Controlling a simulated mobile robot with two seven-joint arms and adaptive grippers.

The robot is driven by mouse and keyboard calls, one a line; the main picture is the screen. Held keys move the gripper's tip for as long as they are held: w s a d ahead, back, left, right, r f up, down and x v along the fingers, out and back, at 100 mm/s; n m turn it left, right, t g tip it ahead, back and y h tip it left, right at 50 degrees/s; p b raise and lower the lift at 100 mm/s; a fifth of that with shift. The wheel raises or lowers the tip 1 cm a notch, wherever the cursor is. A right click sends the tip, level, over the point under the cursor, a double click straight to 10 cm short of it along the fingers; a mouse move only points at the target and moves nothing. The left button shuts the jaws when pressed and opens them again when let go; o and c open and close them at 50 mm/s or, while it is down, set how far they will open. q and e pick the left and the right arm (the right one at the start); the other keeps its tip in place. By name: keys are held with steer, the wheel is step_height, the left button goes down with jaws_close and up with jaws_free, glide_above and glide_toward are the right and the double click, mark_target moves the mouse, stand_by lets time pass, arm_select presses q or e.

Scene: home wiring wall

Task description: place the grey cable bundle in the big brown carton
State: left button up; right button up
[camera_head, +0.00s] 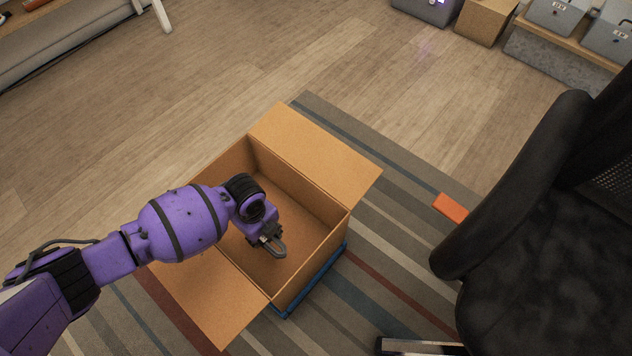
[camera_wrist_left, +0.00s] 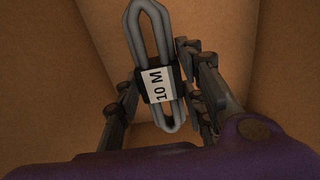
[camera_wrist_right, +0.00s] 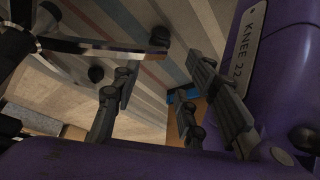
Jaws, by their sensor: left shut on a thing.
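The big brown carton (camera_head: 318,228) stands open on the striped rug, its flaps folded outward. My left gripper (camera_head: 268,240) reaches into the carton's opening from the left. It is shut on the grey cable bundle (camera_head: 280,249), whose loop sticks out past the fingers. In the left wrist view the bundle (camera_wrist_left: 147,35) has a white "10 M" label and sits between the fingers, with brown carton walls around it. I cannot tell whether the bundle touches the carton floor. My right gripper (camera_wrist_right: 150,108) shows only in its own wrist view, with its fingers apart and nothing between them.
A blue thing (camera_head: 320,282) lies under the carton's edge. A black office chair (camera_head: 535,220) stands at the right, with an orange block (camera_head: 451,207) on the rug beside it. Grey boxes (camera_head: 560,14) sit on a shelf at the back right. The wooden floor behind the carton is clear.

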mark_target(266, 242)
arm_select(q)
step_height(266, 242, down, 3)
steer(key=shift+r+b, duration=0.1)
steer(key=shift+b, duration=0.35)
step_height(266, 242, down, 5)
steer(key=shift+r+b, duration=0.2)
steer(key=shift+b, duration=1)
steer(key=shift+r, duration=0.1)
steer(key=shift+f, duration=0.25)
steer(key=o, duration=1.3)
arm_select(e)
steer(key=f, duration=0.3)
steer(key=shift+w+d+f+n, duration=0.1)
steer(key=shift+w+d+n, duration=0.1)
steer(key=shift+n, duration=0.1)
steer(key=shift+s, duration=0.15)
